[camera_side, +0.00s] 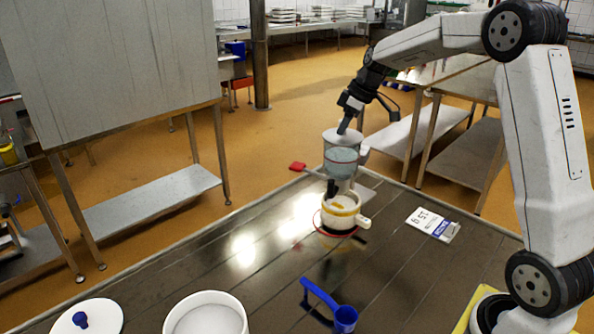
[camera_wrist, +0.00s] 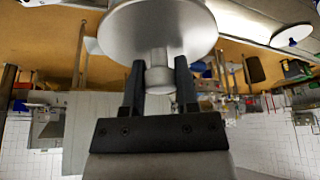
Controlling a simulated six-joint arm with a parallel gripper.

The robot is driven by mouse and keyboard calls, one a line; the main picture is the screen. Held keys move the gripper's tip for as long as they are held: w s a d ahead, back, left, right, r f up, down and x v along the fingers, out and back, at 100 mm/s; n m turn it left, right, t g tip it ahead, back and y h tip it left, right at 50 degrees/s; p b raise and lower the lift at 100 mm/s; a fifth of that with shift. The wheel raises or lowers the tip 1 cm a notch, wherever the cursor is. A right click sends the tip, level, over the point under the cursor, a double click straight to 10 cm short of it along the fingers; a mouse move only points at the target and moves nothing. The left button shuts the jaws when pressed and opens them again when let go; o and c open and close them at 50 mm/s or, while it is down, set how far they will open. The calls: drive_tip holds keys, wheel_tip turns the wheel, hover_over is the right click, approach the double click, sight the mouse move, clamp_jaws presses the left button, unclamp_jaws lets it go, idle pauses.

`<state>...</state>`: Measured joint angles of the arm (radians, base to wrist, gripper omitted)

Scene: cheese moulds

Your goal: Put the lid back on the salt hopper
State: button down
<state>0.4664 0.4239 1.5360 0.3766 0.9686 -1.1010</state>
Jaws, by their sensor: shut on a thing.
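In the wrist view my gripper (camera_wrist: 158,82) is shut on the stubby grey knob of a round grey lid (camera_wrist: 165,25). The lid also shows in the side view (camera_side: 329,138), at the top of the hopper. I cannot tell whether the lid rests on the rim or hangs just above it.
A white lid with a blue knob (camera_side: 98,316) lies at the front left, beside an open white tub (camera_side: 176,324). A blue handled tool (camera_side: 345,318) stands at the front. A printed card (camera_side: 432,224) lies to the right. The left middle of the dark table (camera_side: 205,265) is clear.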

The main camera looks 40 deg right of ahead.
idle(0.8)
unclamp_jaws()
idle(0.5)
drive_tip(key=shift+r, duration=3.45)
clamp_jaws()
